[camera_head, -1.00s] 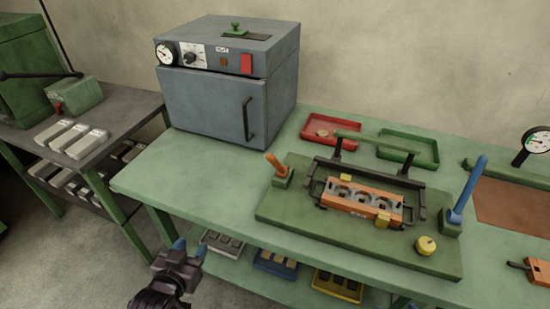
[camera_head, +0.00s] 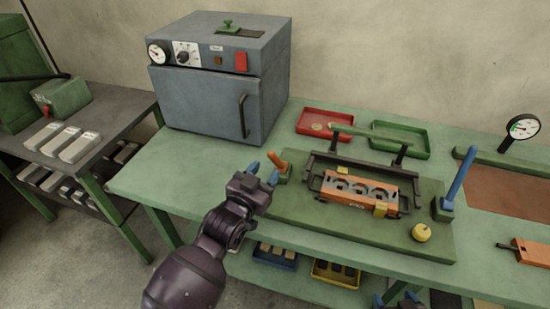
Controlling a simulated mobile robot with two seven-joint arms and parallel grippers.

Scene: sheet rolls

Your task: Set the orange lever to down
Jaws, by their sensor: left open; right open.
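The orange lever (camera_head: 276,160) stands on a small green base at the left end of the green fixture plate (camera_head: 300,216). It tilts up and to the left. My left gripper (camera_head: 263,172) is open, its blue fingertips just left of and in front of the lever. The right fingertip overlaps the lever's lower part in the picture. I cannot tell whether they touch. My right gripper (camera_head: 395,299) shows only its blue tips at the bottom edge, open and apart from the fixture.
An orange block (camera_head: 352,205) sits in the fixture under a dark handle frame. A blue lever (camera_head: 460,175) and yellow knob (camera_head: 421,232) are at its right. A grey oven (camera_head: 208,105) stands behind left. Red (camera_head: 325,137) and green (camera_head: 420,155) trays lie behind.

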